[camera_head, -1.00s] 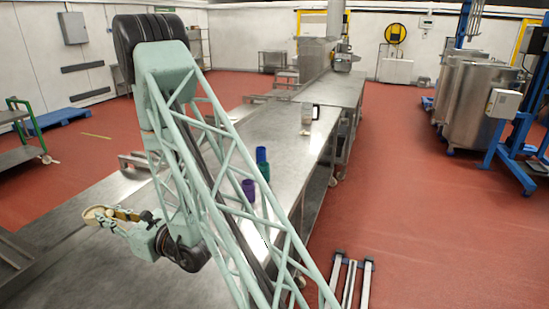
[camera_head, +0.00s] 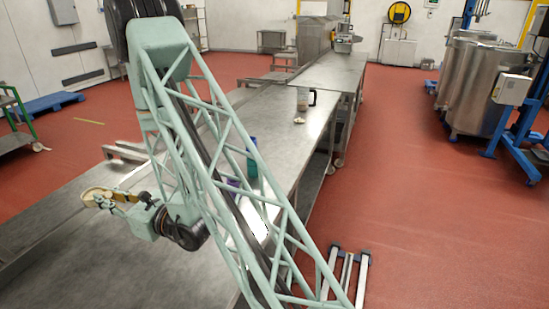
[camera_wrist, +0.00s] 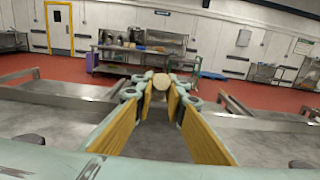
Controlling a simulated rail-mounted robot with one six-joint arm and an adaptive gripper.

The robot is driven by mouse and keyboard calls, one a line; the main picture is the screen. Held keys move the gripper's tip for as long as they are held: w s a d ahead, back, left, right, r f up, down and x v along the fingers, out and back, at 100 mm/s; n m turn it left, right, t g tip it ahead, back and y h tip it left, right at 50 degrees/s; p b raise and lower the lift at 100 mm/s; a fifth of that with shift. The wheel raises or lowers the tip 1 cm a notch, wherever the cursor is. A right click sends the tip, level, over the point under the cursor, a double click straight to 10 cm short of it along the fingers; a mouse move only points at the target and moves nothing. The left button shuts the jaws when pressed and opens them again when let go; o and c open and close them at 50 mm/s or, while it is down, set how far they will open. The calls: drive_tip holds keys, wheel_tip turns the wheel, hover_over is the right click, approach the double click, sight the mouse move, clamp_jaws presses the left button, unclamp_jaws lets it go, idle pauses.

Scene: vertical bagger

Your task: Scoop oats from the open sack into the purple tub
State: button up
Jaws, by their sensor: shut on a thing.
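My gripper (camera_head: 112,197) is at the left in the head view, held out above the steel bench. It is shut on a pale, round, shallow thing (camera_head: 93,195), which looks like a scoop. In the wrist view the round thing (camera_wrist: 150,78) shows beyond the tan finger pads. I cannot tell whether it holds oats. The purple tub (camera_head: 233,185) stands on the bench, partly hidden behind my lattice arm and well to the right of the gripper. The open sack is not visible in either current view.
A blue and teal container (camera_head: 252,168) stands by the tub. A clear jug (camera_head: 303,98) stands farther along the bench (camera_head: 275,115). Steel tanks (camera_head: 475,85) and a blue frame are at the right. Red floor is open to the right of the bench.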

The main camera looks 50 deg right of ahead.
drive_tip(key=shift+d, duration=0.1)
idle(0.4)
drive_tip(key=s+d+r+b, duration=0.1)
drive_tip(key=s+d+b, duration=0.25)
drive_tip(key=d, duration=1.05)
drive_tip(key=s+d+r+b, duration=0.2)
drive_tip(key=d+b, duration=0.2)
drive_tip(key=d, duration=1)
drive_tip(key=s+d+f+b, duration=0.3)
drive_tip(key=s+d+b, duration=0.3)
drive_tip(key=s+d, duration=1.6)
drive_tip(key=shift+s+d+f+y+b, duration=0.2)
drive_tip(key=shift+y+b, duration=0.1)
drive_tip(key=shift+b, duration=0.1)
drive_tip(key=shift+w+a, duration=0.1)
drive_tip(key=shift+w, duration=0.05)
